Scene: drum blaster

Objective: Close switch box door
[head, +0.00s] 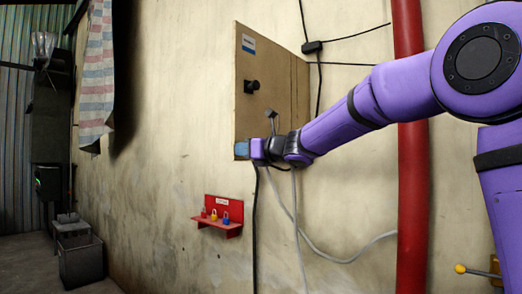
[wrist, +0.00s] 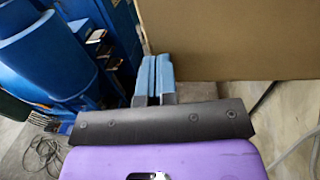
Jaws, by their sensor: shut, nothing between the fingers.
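The tan switch box door (head: 270,95) shows in the head view, with a blue-and-white label and a black knob (head: 251,87). Its left edge looks taller than its right, so it seems to stand out from the wall. The inside of the box is hidden. My gripper (head: 242,150) is at the door's lower left corner. In the wrist view my gripper (wrist: 156,62) has its blue fingers together and empty, beside the lower edge of a plain tan panel (wrist: 230,40). I cannot tell whether they touch it.
A red shelf with small padlocks (head: 219,218) is on the wall below. A red pipe (head: 410,150) runs vertically at right, behind my arm. Cables hang below the box. Blue drums (wrist: 45,55) fill the wrist view's left side.

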